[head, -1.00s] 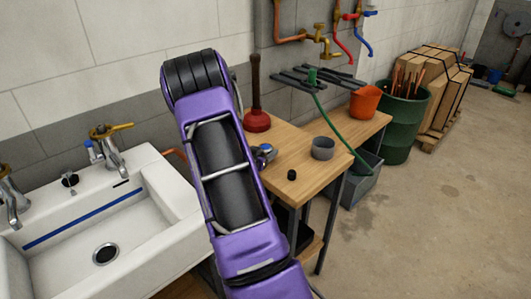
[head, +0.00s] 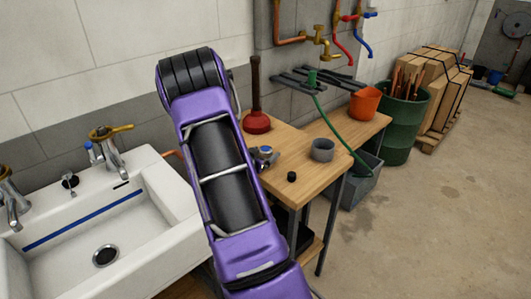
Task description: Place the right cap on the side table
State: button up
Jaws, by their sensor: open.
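The wooden side table (head: 318,183) stands right of the sink. A small black cap-like cylinder (head: 291,177) lies on it near the front edge, beside a grey open cup (head: 322,150). A metal fitting with a blue top (head: 264,154) sits by my arm, partly hidden by it. On the white sink, the right tap (head: 112,158) has a brass lever and a blue part at its left. The left tap (head: 10,200) is cut by the picture edge. I cannot tell which piece is the right cap. My purple arm crosses the middle; my gripper does not show.
A red plunger (head: 257,122) stands at the table's back. An orange bucket (head: 364,103), a green hose (head: 335,133) and dark slats (head: 300,78) are farther along. A grey bin (head: 362,185) and green barrel (head: 405,125) stand beyond. The right floor is clear.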

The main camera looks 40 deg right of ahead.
jog(key=v, duration=1.1)
jog(key=shift+p, duration=0.45)
jog(key=shift+d, duration=0.15)
